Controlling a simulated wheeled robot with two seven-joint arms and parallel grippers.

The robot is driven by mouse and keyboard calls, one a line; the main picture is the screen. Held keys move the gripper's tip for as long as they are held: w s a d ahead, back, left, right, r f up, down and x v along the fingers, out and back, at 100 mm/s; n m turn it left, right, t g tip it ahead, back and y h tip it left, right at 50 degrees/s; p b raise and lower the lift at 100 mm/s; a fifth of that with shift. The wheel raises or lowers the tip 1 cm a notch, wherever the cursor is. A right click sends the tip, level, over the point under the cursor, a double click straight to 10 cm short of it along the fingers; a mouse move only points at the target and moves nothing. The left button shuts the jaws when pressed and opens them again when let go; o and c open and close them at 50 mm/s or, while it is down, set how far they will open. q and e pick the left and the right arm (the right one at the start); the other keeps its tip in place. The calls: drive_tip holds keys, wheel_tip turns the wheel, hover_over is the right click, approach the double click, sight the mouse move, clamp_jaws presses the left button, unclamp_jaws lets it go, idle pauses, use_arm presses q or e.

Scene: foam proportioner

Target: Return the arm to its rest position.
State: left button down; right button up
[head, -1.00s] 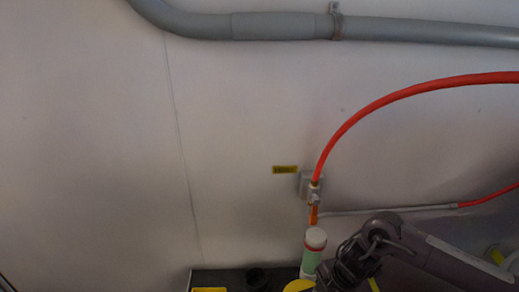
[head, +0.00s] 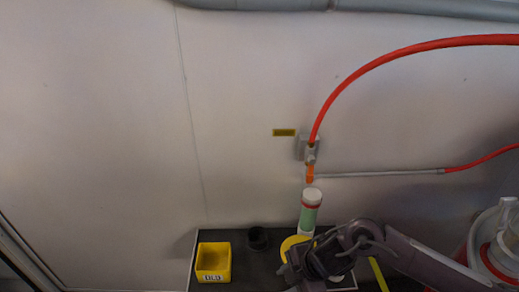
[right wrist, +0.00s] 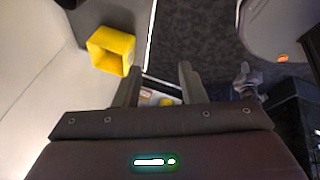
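My right arm comes in from the right in the head view. Its gripper (head: 303,268) is low in the picture, just in front of the green and white cylinder (head: 309,214) and partly covering the yellow round piece at its foot. In the right wrist view the two fingers of my right gripper (right wrist: 157,80) stand apart with nothing held between them. My left gripper is in neither view.
A dark table (head: 236,243) holds a yellow box (head: 213,263), also in the right wrist view (right wrist: 111,50), and a black cup (head: 257,239). A red hose (head: 390,58) meets a wall fitting (head: 309,148) above the cylinder. A white and red unit (head: 497,247) stands at the right.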

drive_tip(key=s+a+r+m+t+y, duration=0.1)
drive_tip(key=a+r+m+t, duration=0.4)
drive_tip(key=a+r+m, duration=0.3)
drive_tip(key=s+d+f+m+g+h, duration=0.25)
drive_tip(key=s+d+m, duration=0.35)
drive_tip(key=d, duration=0.4)
drive_tip(key=s+d+f+m+g+h, duration=0.1)
drive_tip(key=s+d+m+h, duration=0.2)
drive_tip(key=s+d+m, duration=0.6)
wheel_tip(320, 180, down, 30)
drive_tip(key=d+n+g, duration=0.1)
drive_tip(key=n+g, duration=0.1)
drive_tip(key=n, duration=0.1)
drive_tip(key=s+d+f, duration=0.2)
drive_tip(key=s+f, duration=0.7)
drive_tip(key=s+d+f, duration=0.2)
drive_tip(key=s+f, duration=0.7)
drive_tip(key=s, duration=0.1)
drive_tip(key=shift+f+g, duration=0.3)
drive_tip(key=shift+g, duration=0.05)
